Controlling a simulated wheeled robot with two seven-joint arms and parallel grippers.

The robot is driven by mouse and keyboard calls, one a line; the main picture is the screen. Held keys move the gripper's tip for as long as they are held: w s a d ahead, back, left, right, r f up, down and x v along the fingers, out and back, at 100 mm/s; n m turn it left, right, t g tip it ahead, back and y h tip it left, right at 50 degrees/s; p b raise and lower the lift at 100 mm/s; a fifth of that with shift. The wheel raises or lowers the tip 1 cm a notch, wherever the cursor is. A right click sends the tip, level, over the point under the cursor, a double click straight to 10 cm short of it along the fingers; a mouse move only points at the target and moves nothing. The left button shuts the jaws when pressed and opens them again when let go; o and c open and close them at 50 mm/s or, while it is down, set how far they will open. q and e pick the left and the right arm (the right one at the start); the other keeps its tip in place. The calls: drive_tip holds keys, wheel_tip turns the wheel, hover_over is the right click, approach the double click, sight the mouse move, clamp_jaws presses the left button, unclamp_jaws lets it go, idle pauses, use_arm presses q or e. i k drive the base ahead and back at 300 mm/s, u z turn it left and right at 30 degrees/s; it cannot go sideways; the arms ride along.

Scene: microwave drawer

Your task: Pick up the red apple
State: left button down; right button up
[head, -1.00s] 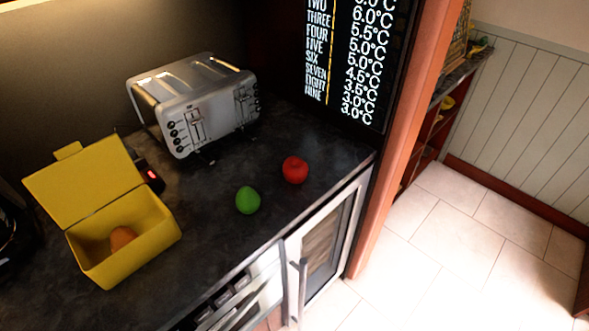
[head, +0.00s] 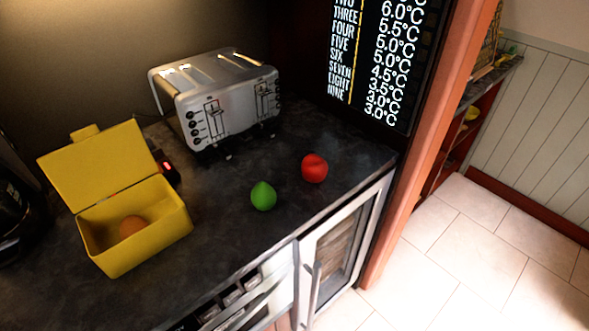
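The red apple (head: 314,168) sits on the dark countertop, right of the middle of the head view and close to the counter's front edge. A green pear-shaped fruit (head: 263,196) stands to its left and slightly nearer, with a gap between them. Nothing touches or covers the apple. Neither of my grippers shows in the head view.
A silver toaster (head: 222,108) stands behind the fruit. A dark board with temperatures (head: 378,62) and a wooden post (head: 425,140) rise at right. Tiled floor (head: 450,260) lies open beyond.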

sight(314, 168)
drive_tip(key=u, duration=3.65)
drive_tip(key=k, duration=0.95)
drive_tip(key=z, duration=1.9)
